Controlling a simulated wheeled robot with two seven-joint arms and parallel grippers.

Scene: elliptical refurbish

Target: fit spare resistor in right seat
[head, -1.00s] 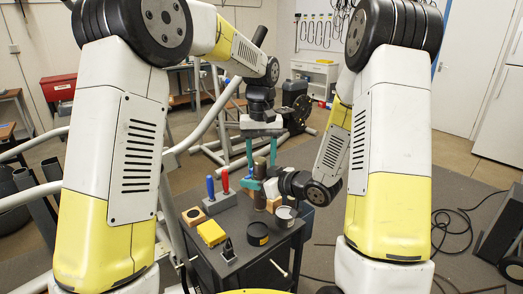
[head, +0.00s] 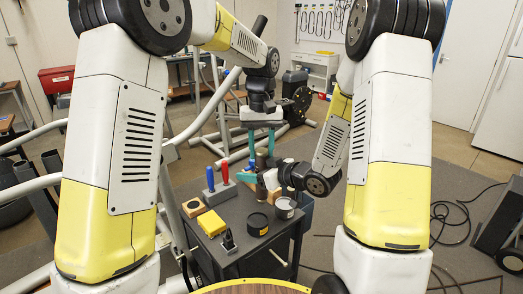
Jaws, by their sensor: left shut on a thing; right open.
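My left gripper (head: 262,146) points down over the back of the dark cart, its teal fingers around the top of a dark cylinder (head: 262,162). I cannot tell whether this cylinder is the spare resistor. My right gripper (head: 257,178) reaches in from the right, low beside the same cylinder, with its teal fingers open. The cylinder's lower part is partly hidden by the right fingers. I cannot make out the right seat from here.
The cart top (head: 232,256) holds red and blue handled tools (head: 217,178), a yellow block (head: 211,223), a wooden block (head: 193,207), a black tin (head: 257,224) and a pale tin (head: 285,208). Grey elliptical tubes (head: 202,122) stand behind.

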